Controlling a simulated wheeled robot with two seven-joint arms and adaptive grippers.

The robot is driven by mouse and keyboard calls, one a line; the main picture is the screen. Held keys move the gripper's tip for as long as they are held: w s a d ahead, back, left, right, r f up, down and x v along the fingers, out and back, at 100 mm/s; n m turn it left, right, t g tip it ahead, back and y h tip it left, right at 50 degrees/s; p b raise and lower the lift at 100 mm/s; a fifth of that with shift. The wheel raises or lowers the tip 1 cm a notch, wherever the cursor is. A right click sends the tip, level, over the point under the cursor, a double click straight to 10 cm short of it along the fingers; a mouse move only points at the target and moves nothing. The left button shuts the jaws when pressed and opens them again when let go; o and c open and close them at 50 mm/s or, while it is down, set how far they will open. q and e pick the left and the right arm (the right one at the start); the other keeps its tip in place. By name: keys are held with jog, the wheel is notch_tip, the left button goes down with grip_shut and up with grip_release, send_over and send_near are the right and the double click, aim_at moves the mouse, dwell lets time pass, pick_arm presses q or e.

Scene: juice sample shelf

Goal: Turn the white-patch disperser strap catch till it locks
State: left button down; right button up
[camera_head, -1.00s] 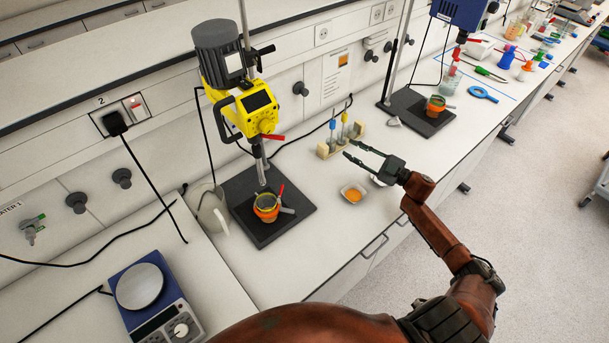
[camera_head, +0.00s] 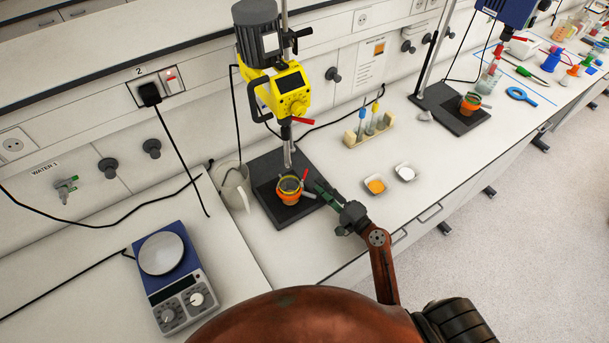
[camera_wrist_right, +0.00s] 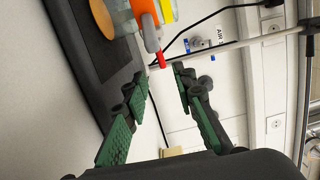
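The yellow disperser (camera_head: 282,92) has a dark motor with a white patch on it and hangs over a black base plate (camera_head: 270,212). On the plate stands a small vessel with an orange strap (camera_head: 288,196). A red-tipped catch lever (camera_head: 304,175) sticks up beside it. In the right wrist view, part of the orange strap (camera_wrist_right: 142,8) and the lever's red tip (camera_wrist_right: 161,61) show just ahead of my fingertips. My right gripper (camera_head: 320,187) is beside the strap on its right, and its fingers (camera_wrist_right: 161,78) are apart with nothing between them. My left gripper is out of view.
Two small trays, one with orange powder (camera_head: 375,185) and one with white (camera_head: 405,172), lie to the right. A rack (camera_head: 368,130) stands behind them. A jug (camera_head: 232,185) and a blue balance (camera_head: 170,275) are on the left. A blue stirrer (camera_head: 508,10) stands at the back right.

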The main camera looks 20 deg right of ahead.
aim_at(305, 173)
jog(key=shift+w+a+r, duration=0.2)
jog(key=shift+a, duration=0.2)
jog(key=p+x, duration=0.1)
jog(key=x, duration=0.6)
jog(key=shift+w+a+f, duration=0.1)
jog(key=shift+w, duration=0.1)
jog(key=shift+c, duration=0.5)
grip_shut()
